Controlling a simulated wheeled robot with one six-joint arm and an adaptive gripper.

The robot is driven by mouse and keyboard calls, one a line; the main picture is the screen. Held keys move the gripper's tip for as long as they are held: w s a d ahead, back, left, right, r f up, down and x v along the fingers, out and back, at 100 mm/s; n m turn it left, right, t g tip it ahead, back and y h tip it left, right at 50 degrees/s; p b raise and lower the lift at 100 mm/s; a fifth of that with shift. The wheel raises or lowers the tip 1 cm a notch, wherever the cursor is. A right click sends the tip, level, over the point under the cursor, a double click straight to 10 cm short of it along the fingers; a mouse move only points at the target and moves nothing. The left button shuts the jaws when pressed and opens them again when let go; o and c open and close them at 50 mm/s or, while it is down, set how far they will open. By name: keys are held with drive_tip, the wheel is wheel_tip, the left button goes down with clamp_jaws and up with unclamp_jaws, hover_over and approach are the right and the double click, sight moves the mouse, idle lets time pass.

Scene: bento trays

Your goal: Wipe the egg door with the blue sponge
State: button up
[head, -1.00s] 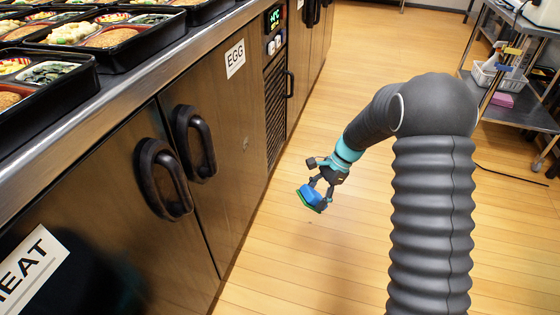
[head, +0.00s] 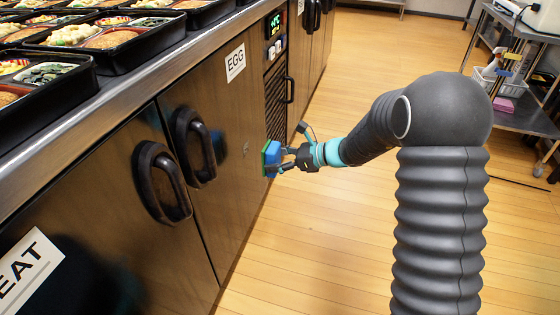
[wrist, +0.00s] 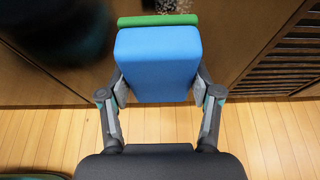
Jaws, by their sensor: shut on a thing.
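The egg door (head: 222,130) is a dark brown cabinet door with a white EGG label (head: 235,63) near its top and a black handle (head: 195,146) on its left side. A small pale mark (head: 246,148) shows on the door. My gripper (head: 284,160) is shut on the blue sponge (head: 272,158), which has a green face turned toward the door. The sponge is near the door's right edge; I cannot tell whether it touches. In the wrist view the blue sponge (wrist: 158,62) sits between both fingers, with a speckled patch just beyond its green edge.
A vented panel (head: 276,105) with a lit display is right of the egg door. The meat door (head: 95,215) is at left. Bento trays (head: 110,42) line the counter. The wooden floor at right is clear up to a metal cart (head: 520,110).

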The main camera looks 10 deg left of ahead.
sight(249, 149)
drive_tip(key=shift+w+a, duration=0.2)
drive_tip(key=shift+a, duration=2.3)
drive_tip(key=shift+a, duration=0.95)
drive_tip(key=shift+w, duration=0.15)
drive_tip(key=shift+w+d+p, duration=0.15)
drive_tip(key=shift+w+p, duration=0.15)
drive_tip(key=shift+w, duration=0.6)
drive_tip(key=shift+w+d+p, duration=0.1)
drive_tip(key=shift+w+p, duration=0.2)
drive_tip(key=shift+w, duration=0.55)
drive_tip(key=shift+w+a, duration=0.1)
drive_tip(key=shift+w, duration=0.05)
